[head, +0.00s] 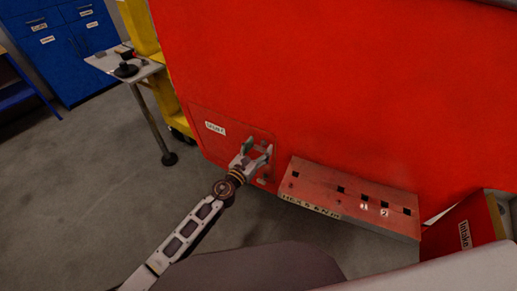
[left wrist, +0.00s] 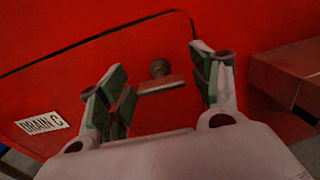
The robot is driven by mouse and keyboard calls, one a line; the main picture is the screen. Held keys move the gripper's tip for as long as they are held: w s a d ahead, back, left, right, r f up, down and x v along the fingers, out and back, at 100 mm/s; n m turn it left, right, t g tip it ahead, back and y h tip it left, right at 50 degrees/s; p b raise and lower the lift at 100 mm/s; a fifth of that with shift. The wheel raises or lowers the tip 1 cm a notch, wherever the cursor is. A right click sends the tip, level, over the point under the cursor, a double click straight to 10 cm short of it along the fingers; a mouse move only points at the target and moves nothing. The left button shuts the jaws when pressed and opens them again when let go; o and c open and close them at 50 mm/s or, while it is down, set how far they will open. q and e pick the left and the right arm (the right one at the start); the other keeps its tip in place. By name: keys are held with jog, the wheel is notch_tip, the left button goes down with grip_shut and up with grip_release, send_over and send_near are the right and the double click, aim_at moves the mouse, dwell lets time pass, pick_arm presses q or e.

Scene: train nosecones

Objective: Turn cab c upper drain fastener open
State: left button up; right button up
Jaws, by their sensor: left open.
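The red drain hatch (head: 225,145) is low on the red cab wall and has a white label at its left; in the left wrist view the label (left wrist: 42,122) reads DRAIN C. A fastener (left wrist: 160,82) with a round stem and a flat crossbar sits on the hatch, its bar lying nearly level. My left gripper (head: 259,148) is open in front of the hatch's right part. In the left wrist view the fastener is between its green-padded fingers (left wrist: 162,85), with gaps on both sides. A small light fitting (head: 262,181) shows below the gripper. My right gripper is not in view.
A red slotted block (head: 350,195) juts out just right of the hatch, close to the left gripper. A red part labelled Intake (head: 465,235) is at lower right. A small table (head: 128,68), a yellow cart (head: 140,25) and blue cabinets (head: 70,45) stand at upper left. Grey floor (head: 80,190) is clear.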

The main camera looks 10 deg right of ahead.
pick_arm(q)
jog(key=c, duration=1)
jog(key=shift+c, duration=0.2)
jog(key=shift+n, duration=0.5)
jog(key=n, duration=0.8)
jog(key=shift+a, duration=0.1)
jog(key=n, duration=0.4)
jog(key=shift+w+n, duration=0.1)
jog(key=shift+n, duration=0.2)
jog(key=n+p, duration=0.1)
jog(key=n, duration=0.3)
jog(key=shift+f, duration=0.1)
jog(key=shift+n, duration=0.3)
